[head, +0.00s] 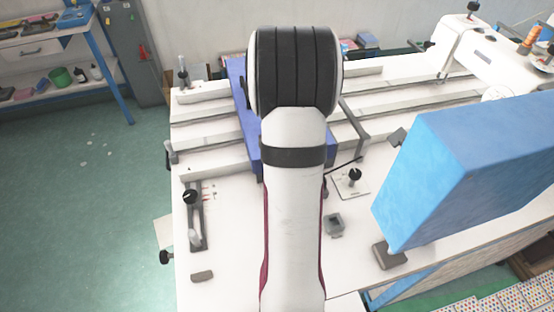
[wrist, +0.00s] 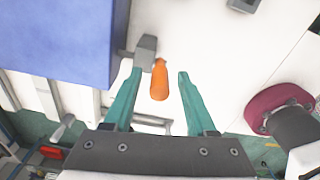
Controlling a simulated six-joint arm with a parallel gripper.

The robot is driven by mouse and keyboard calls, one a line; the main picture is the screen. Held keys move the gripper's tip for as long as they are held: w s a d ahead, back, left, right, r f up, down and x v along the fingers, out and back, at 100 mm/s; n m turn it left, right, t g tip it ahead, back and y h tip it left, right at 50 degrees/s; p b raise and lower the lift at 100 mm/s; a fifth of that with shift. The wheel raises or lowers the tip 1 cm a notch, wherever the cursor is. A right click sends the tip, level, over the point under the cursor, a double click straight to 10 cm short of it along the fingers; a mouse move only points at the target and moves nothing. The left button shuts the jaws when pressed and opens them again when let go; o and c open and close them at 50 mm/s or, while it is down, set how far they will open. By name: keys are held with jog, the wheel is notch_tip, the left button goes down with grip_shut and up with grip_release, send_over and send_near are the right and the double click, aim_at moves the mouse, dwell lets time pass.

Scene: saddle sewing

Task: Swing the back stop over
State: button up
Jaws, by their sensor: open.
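In the wrist view my gripper (wrist: 160,72) is open, with its two green fingers apart. A short orange handle (wrist: 159,82) shows between the fingertips, with a gap to the right finger. Its upper end is next to a small grey block (wrist: 146,46), which sits by the left fingertip. These look like parts of the back stop, but I cannot tell for sure. Whether the left finger touches the block is unclear. In the head view my own arm hides the gripper and the handle.
A blue block (wrist: 62,40) fills the upper left of the wrist view, close to the left finger. In the head view a large blue box (head: 470,165) stands at right, and a black-knobbed lever (head: 194,215) is at the white table's (head: 230,275) left edge.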

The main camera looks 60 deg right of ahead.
notch_tip(320, 180, up, 15)
jog(key=shift+s+d+r, duration=0.2)
jog(key=shift+s+d, duration=0.05)
jog(key=shift+d, duration=0.05)
jog(key=w+a+m, duration=0.2)
jog(key=a+m, duration=0.1)
jog(key=a, duration=0.6)
jog(key=w+a+m, duration=0.2)
jog(key=a+m, duration=0.1)
jog(key=a, duration=0.7)
jog(key=s+a+f+m, duration=0.2)
jog(key=s+a+m, duration=0.3)
jog(key=a, duration=0.3)
jog(key=s+a+f+m+y, duration=0.1)
jog(key=s+a+f+m, duration=0.2)
jog(key=s+a+m, duration=0.2)
jog(key=a, duration=0.3)
jog(key=shift+s+a+g, duration=0.3)
jog(key=shift+s, duration=0.1)
jog(key=shift+f, duration=0.1)
